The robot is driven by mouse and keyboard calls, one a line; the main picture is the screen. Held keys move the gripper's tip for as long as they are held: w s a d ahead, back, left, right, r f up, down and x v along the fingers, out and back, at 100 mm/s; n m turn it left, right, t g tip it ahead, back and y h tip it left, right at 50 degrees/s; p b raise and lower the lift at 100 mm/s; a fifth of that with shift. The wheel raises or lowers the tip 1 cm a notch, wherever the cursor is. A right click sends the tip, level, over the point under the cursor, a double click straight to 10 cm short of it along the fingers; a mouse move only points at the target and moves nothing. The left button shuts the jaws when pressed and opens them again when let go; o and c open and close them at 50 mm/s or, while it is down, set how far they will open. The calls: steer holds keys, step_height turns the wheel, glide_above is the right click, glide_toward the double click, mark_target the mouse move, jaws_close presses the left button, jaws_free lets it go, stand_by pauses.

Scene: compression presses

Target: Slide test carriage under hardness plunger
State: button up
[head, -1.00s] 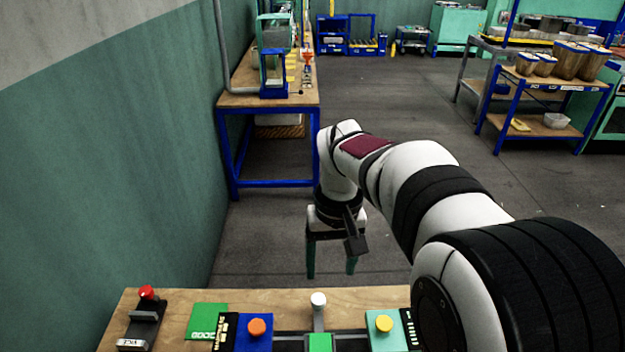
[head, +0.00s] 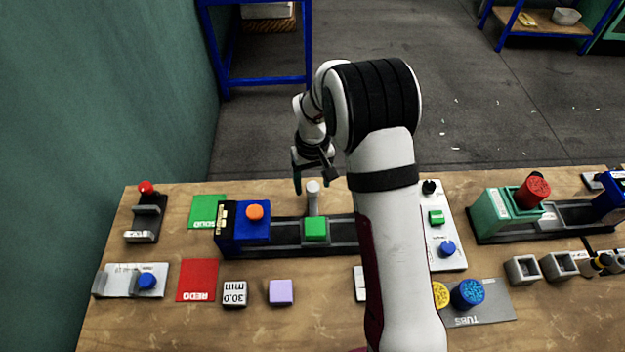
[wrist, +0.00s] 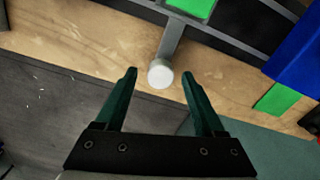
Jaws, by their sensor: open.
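A green block (head: 316,228) sits on a dark track in the head view, and a grey bar with a white round knob (head: 313,187) sticks out from it toward the far table edge; this looks like the test carriage. A blue housing (head: 240,232) with an orange knob stands at the track's left end. My arm hides the track's right end, and I cannot tell which part is the plunger. My gripper (head: 312,184) is open and empty at the far table edge, by the white knob. In the wrist view the knob (wrist: 160,75) shows between the fingertips, with no visible contact.
A green mat (head: 206,211) and a red mat (head: 197,280) lie left of the track. A small fixture with a red knob (head: 146,188) stands at the far left. A second press with a teal housing (head: 492,216) stands at the right. Floor lies beyond the table's far edge.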

jaws_close()
stand_by(0.3)
stand_by(1.1)
